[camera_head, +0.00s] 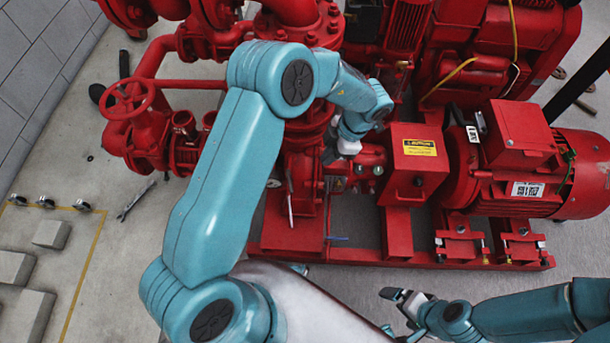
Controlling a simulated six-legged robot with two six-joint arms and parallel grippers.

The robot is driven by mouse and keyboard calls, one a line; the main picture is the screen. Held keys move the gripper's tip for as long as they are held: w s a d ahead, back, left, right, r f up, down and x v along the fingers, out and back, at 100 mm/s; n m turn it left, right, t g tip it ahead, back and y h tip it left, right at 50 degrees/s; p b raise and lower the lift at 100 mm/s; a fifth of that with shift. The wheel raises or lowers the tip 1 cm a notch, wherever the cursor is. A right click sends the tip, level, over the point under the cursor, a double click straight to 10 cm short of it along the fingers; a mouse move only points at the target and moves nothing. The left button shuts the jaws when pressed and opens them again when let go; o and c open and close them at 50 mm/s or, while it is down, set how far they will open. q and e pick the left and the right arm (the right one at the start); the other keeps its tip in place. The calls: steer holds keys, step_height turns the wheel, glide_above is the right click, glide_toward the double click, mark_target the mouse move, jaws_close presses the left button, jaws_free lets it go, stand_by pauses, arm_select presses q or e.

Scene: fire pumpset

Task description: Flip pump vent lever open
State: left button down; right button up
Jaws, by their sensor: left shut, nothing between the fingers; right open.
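The red pump (303,185) stands in the middle, joined to the red piping behind it. My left arm reaches across in front of it and hides part of the pump's top. My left gripper (346,150) is at the pump's upper right side, shut with nothing seen in it. A thin pale lever-like piece (290,205) hangs on the pump's front, and a small blue handle (337,238) sticks out low by the base. I cannot tell whether either is the vent lever. My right gripper (404,300) is open and empty over the floor in front of the base.
A red box with a yellow caution label (419,147) and a red motor (525,165) stand right of the pump. A red handwheel valve (128,100) is at the left. A wrench (136,200) and grey blocks (50,234) lie on the left floor.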

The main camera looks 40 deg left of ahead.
mark_target(290, 187)
arm_select(q)
steer(key=s+a+f+b, duration=0.2)
steer(key=s+a+f, duration=0.3)
steer(key=f, duration=0.4)
steer(key=shift+s, duration=0.35)
steer(key=shift+s, duration=0.1)
steer(key=p, duration=0.2)
steer(key=s+a+m+p, duration=0.1)
steer(key=p, duration=0.2)
steer(key=shift+s+r, duration=0.25)
steer(key=shift+r, duration=0.1)
steer(key=shift+s+f+p, duration=0.1)
steer(key=shift+f+p, duration=0.05)
steer(key=shift+p, duration=0.15)
steer(key=shift+s+f, duration=0.1)
steer(key=shift+f, duration=0.15)
